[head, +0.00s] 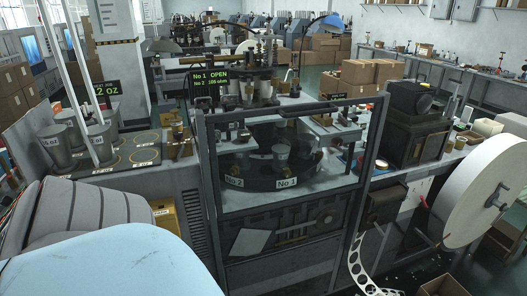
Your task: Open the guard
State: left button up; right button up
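The guard (202,165) is a dark metal frame with what looks like a clear panel, standing across the front of the forming machine. It covers the round dark turret, which shows through it with labels "No 2" and "No 1" (287,183). A dark horizontal bar (325,110) runs near the guard's top edge; I cannot tell whether it is the handle. A small display (210,78) above the guard shows green text with "No 1 OPEN". Neither of my grippers is in view, and nothing is seen touching the guard.
A dark box-shaped unit (415,130) and a large white reel (480,190) stand at right. A punched strip (360,270) hangs below.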

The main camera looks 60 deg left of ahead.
aim_at(332, 106)
jog(key=u, duration=1.55)
